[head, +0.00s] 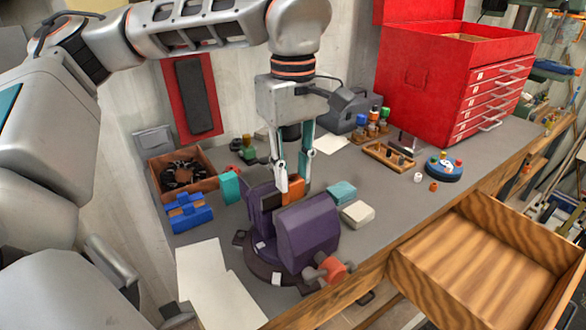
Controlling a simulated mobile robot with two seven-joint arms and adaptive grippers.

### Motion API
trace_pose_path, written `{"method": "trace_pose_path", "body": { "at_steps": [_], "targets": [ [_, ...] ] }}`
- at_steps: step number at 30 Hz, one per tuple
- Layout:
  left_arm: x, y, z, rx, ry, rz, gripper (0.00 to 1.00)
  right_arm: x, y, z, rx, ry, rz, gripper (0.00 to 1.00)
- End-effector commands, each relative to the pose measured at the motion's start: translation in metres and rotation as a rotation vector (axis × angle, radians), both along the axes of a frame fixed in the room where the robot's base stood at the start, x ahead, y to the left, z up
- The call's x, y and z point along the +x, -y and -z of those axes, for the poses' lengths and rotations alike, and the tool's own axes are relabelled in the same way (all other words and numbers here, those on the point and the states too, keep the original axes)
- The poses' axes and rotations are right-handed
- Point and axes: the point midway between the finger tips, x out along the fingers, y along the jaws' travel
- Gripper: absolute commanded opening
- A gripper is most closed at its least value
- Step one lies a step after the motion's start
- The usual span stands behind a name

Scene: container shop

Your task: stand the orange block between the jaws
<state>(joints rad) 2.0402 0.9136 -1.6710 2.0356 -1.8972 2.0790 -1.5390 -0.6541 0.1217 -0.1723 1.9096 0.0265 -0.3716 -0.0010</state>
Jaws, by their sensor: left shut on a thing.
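My left gripper (293,182) points down over the purple vise and is shut on the orange block (293,191). The block is upright, in the gap between the vise's two jaws as seen from here. The front purple jaw (308,232) hides the block's lower part, so I cannot tell whether it touches the bottom of the gap. The rear jaw (261,204) stands behind and to the left. The vise sits on a dark round base with a red-orange handle (331,268) at the front. My right gripper is not in view.
A teal block (342,192) and a pale block (357,213) lie right of the vise. A blue piece (188,214) and a wooden box (157,165) stand left. An open drawer (480,262) juts out at right, near a red tool chest (415,85).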

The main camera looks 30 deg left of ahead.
Motion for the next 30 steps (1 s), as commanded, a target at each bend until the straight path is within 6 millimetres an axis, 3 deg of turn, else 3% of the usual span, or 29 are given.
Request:
{"method": "trace_pose_path", "body": {
  "at_steps": [30],
  "targets": [
    [0.0,0.0,0.014,-0.001,0.002,0.0,0.0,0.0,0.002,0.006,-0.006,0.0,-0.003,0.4]
  ]
}}
